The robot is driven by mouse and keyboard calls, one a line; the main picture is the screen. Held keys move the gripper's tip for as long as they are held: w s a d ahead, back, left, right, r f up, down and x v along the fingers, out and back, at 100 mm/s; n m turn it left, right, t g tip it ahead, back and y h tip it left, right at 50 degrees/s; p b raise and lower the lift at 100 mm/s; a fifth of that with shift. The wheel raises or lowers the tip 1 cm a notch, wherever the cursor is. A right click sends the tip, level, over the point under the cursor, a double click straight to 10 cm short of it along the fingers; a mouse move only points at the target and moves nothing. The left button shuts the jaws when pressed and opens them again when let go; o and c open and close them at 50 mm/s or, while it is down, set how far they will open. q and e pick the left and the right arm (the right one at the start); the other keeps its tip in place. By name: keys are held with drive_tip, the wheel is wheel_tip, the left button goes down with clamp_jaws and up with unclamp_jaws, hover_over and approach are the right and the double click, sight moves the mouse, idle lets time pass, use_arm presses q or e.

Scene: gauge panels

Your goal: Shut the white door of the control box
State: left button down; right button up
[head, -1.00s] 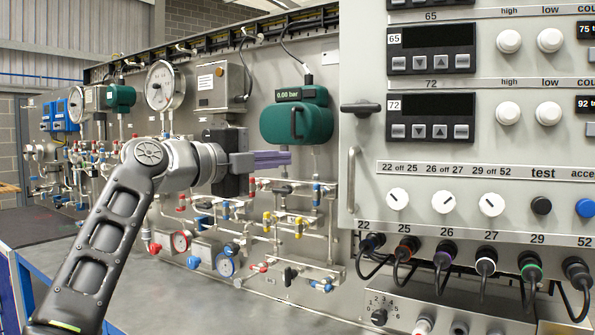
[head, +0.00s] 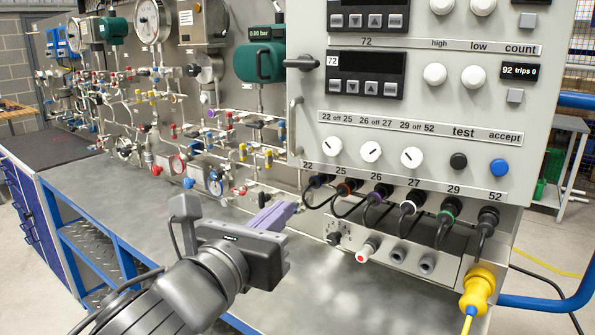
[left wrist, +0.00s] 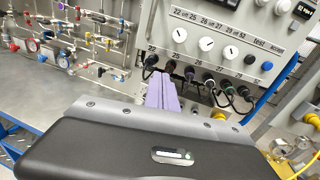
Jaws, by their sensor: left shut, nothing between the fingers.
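The white door of the control box (head: 400,185) fills the upper right of the head view, with displays, knobs and buttons on its face. A vertical grey handle (head: 296,130) and a black latch knob (head: 301,62) are at its left edge. I cannot tell whether the door stands slightly ajar. My left gripper (head: 276,215) has purple fingers pressed together, empty. It is over the bench, below and left of the door's lower left corner, apart from the handle. The left wrist view shows the fingers (left wrist: 163,93) and the door's lower part (left wrist: 215,45). My right gripper is out of view.
Black cables (head: 410,203) hang from sockets below the door. A yellow plug (head: 478,288) is at the lower right. Pipes and gauges (head: 213,180) line the wall panel at left. The bench top (head: 330,290) in front is clear.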

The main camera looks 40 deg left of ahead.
sight(323, 169)
use_arm(q)
drive_tip(key=shift+w+d+r+m, duration=0.15)
drive_tip(key=shift+r+m, duration=0.1)
drive_tip(key=shift+m, duration=0.15)
drive_tip(key=b+x, duration=0.1)
drive_tip(key=x, duration=1.1)
drive_tip(key=shift+w+r, duration=0.15)
drive_tip(key=shift+w, duration=0.85)
drive_tip(key=shift+r, duration=0.1)
drive_tip(key=w+a+m+h+p, duration=0.2)
drive_tip(key=w+h+p, duration=0.1)
drive_tip(key=w, duration=0.3)
drive_tip(key=shift+w+r+m+t+h, duration=0.2)
drive_tip(key=shift+w+m+t+h, duration=0.15)
drive_tip(key=shift+h, duration=0.35)
drive_tip(key=shift+d, duration=0.1)
